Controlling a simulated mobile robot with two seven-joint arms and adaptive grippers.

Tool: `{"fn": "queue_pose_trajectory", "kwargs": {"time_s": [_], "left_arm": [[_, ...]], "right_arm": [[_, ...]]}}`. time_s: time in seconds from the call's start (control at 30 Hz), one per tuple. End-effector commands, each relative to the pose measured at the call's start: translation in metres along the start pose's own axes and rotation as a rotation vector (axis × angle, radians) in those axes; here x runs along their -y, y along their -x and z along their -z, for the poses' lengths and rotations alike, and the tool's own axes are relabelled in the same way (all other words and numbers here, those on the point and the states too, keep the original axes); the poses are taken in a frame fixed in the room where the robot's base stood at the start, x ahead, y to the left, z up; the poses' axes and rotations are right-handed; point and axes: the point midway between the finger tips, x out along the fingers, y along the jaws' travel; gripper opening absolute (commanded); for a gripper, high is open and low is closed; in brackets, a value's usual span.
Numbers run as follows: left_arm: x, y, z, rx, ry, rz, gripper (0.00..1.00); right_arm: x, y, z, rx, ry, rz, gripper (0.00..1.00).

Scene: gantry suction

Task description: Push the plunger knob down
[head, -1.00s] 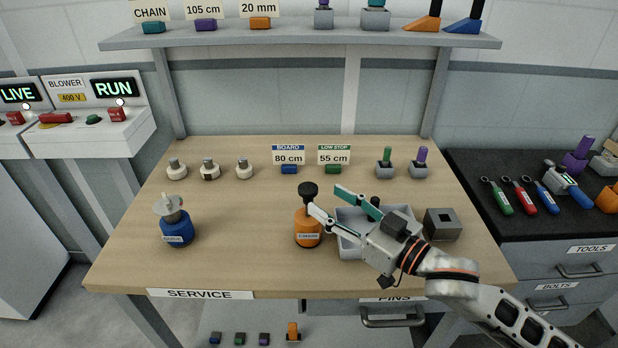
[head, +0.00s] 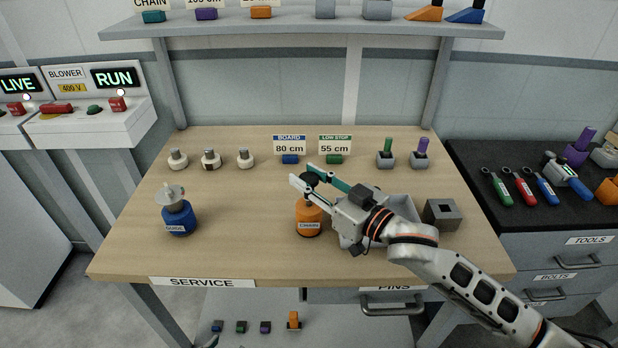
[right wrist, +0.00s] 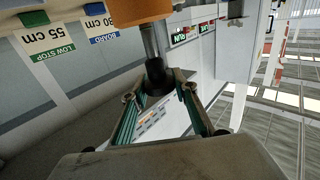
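The orange CHAIN bottle (head: 309,222) stands upright on the bench, left of the grey tray. Its black plunger knob (head: 312,180) is on top; it also shows in the right wrist view (right wrist: 157,76), between the fingers. My right gripper (head: 303,175) is level with the knob, one finger on each side. In the right wrist view narrow gaps seem to show beside the knob, so the fingers look open; contact is not clear. A small teal tip (head: 211,342) at the bottom edge may be my left gripper, too little to judge.
The grey tray (head: 402,207) lies under my right gripper's body, with a grey block with a square hole (head: 441,214) to its right. A blue bottle (head: 178,218) stands at left. Signs and small parts line the back; the bench between the bottles is clear.

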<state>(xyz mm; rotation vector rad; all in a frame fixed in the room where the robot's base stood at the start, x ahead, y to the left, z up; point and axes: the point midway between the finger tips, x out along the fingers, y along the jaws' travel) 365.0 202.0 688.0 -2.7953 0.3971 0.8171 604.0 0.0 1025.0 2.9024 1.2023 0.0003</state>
Motion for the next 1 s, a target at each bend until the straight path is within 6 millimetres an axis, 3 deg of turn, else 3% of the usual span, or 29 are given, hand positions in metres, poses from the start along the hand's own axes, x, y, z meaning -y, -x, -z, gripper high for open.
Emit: {"fn": "queue_pose_trajectory", "kwargs": {"time_s": [0.17, 0.43, 0.67, 0.7, 0.77, 1.0], "left_arm": [[0.000, 0.000, -0.002, 0.002, 0.000, 0.000, 0.40], [-0.001, -0.003, -0.008, 0.007, 0.000, -0.001, 0.40], [-0.001, -0.003, -0.008, 0.008, 0.000, -0.001, 0.40], [-0.001, -0.003, -0.008, 0.008, 0.000, -0.001, 0.40], [-0.001, -0.003, -0.008, 0.008, 0.000, -0.001, 0.40], [-0.001, -0.002, -0.006, 0.005, 0.000, -0.001, 0.40]], "right_arm": [[0.000, 0.000, -0.002, 0.001, -0.001, 0.000, 0.00], [0.000, 0.001, -0.036, 0.007, -0.003, -0.001, 0.00], [0.001, 0.001, -0.038, 0.010, -0.002, -0.001, 0.00], [0.001, 0.001, -0.038, 0.011, -0.002, -0.001, 0.33], [0.000, 0.001, -0.038, 0.010, -0.002, -0.001, 0.46], [0.000, 0.001, -0.035, 0.004, -0.001, 0.000, 0.46]]}}
